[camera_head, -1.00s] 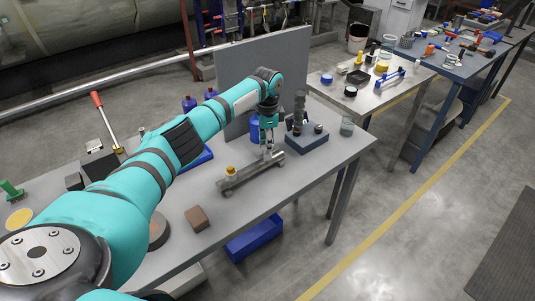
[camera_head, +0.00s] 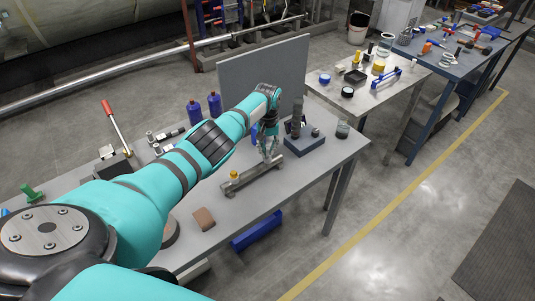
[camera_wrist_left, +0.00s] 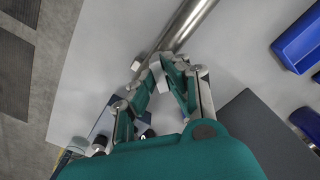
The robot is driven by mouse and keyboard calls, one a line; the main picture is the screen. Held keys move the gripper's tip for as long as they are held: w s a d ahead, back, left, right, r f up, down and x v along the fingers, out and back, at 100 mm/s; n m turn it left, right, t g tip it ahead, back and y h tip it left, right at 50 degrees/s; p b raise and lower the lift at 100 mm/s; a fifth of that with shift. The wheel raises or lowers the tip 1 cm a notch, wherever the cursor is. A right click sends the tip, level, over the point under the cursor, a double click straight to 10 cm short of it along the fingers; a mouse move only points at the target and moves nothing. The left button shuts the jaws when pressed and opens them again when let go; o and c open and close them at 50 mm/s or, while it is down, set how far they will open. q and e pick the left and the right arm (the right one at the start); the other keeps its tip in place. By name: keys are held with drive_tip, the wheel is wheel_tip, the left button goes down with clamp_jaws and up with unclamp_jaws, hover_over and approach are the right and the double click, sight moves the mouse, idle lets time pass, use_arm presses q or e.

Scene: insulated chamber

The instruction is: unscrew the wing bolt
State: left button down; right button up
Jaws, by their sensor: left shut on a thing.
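My left gripper (camera_head: 268,153) reaches down to the right part of a grey metal bar-shaped fixture (camera_head: 252,183) on the near table. In the left wrist view the left gripper (camera_wrist_left: 158,68) has its teal fingers closed in beside a shiny metal tube (camera_wrist_left: 186,24). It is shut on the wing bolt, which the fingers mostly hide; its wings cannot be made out. A yellow knob (camera_head: 234,175) stands at the fixture's left end. My right gripper is out of view.
The grey table (camera_head: 300,178) has free room in front of the fixture. A dark blue block (camera_head: 304,146) with a grey post and a glass jar (camera_head: 343,128) stand to the right. A grey upright panel (camera_head: 262,75) is behind. A brown block (camera_head: 204,219) lies near the front edge.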

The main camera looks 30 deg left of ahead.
sight(268, 151)
use_arm(q)
drive_tip(key=n, duration=0.3)
drive_tip(key=n+p, duration=0.1)
drive_tip(key=n, duration=0.2)
drive_tip(key=shift+w+d+r+n, duration=0.1)
drive_tip(key=shift+r+n, duration=0.05)
drive_tip(key=shift+n, duration=0.25)
drive_tip(key=shift+r+p, duration=1.8)
drive_tip(key=shift+r, duration=0.3)
drive_tip(key=shift+f, duration=0.15)
